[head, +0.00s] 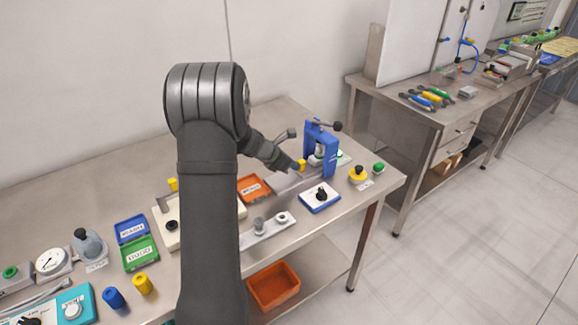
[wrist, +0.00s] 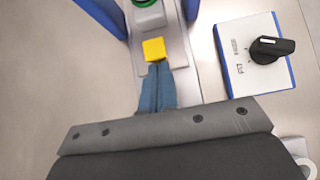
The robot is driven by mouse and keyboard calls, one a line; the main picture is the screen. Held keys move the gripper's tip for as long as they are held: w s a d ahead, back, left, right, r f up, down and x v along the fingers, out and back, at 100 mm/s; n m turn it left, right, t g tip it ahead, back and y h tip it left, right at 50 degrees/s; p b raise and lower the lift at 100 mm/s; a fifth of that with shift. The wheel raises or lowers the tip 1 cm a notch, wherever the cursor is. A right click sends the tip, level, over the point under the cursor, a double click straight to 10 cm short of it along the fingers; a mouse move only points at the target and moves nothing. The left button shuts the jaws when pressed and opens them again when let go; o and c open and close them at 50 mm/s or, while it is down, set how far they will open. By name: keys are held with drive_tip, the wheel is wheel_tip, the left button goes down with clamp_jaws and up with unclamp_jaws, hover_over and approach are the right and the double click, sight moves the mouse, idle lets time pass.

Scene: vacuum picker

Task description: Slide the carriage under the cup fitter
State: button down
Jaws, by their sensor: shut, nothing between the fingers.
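The cup fitter is a blue upright frame (head: 331,158) with a dark lever, standing at the far right end of the near bench. In the wrist view its two blue posts flank the top of the picture. A grey plate or carriage (wrist: 178,48) lies along a track there, with a yellow block (wrist: 153,48) on it and a green-ringed round part (wrist: 147,3) beyond, between the posts. My gripper (wrist: 155,66) is shut and empty, its tips at the near side of the yellow block; I cannot tell if they touch. The yellow block also shows in the head view (head: 301,165).
A white box with a black rotary knob (wrist: 268,48) stands right of the track. A yellow button (head: 358,173) and a green button (head: 379,168) sit near the bench's right end. An orange tray (head: 254,187) lies to the left. My arm hides part of the bench.

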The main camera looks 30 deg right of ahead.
drive_tip(key=shift+s+d+r, duration=0.1)
drive_tip(key=shift+d+r, duration=0.1)
drive_tip(key=shift+d, duration=0.45)
drive_tip(key=a, duration=0.5)
drive_tip(key=shift+f, duration=0.15)
drive_tip(key=v, duration=1)
drive_tip(key=shift+f, duration=0.1)
drive_tip(key=x, duration=0.9)
drive_tip(key=shift+d+f, duration=0.2)
drive_tip(key=shift+f, duration=0.1)
drive_tip(key=d, duration=0.3)
drive_tip(key=shift+d, duration=0.55)
